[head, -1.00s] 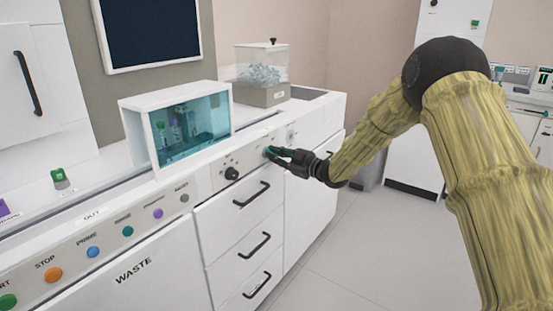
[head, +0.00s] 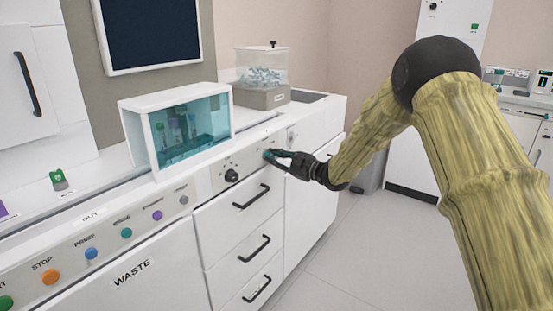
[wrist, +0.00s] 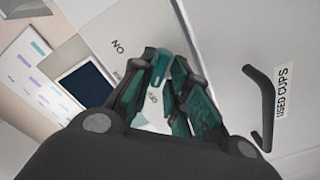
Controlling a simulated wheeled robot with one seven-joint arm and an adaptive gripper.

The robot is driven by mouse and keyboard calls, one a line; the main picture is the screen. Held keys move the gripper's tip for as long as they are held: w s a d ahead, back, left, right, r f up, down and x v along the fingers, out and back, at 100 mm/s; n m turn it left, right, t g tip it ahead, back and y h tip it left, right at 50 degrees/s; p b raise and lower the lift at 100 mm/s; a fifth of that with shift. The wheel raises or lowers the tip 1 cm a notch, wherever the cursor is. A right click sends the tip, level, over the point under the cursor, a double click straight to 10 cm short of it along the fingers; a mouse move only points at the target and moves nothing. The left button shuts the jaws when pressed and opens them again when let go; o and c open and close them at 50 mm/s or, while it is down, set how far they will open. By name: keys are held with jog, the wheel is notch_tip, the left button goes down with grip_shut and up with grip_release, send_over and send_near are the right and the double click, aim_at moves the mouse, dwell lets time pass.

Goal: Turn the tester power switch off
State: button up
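Contact is unclear.
Drawers with black handles (head: 251,196) lie below the panel. A teal-windowed box (head: 190,132) and a clear-topped bin (head: 262,76) stand on the counter. A USED CUPS door handle (wrist: 262,108) is close at the gripper's right in the wrist view. The floor in front is clear.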

jog(key=shift+o, duration=0.8)
jog(key=shift+d, duration=0.1)
jog(key=v, duration=1.2)
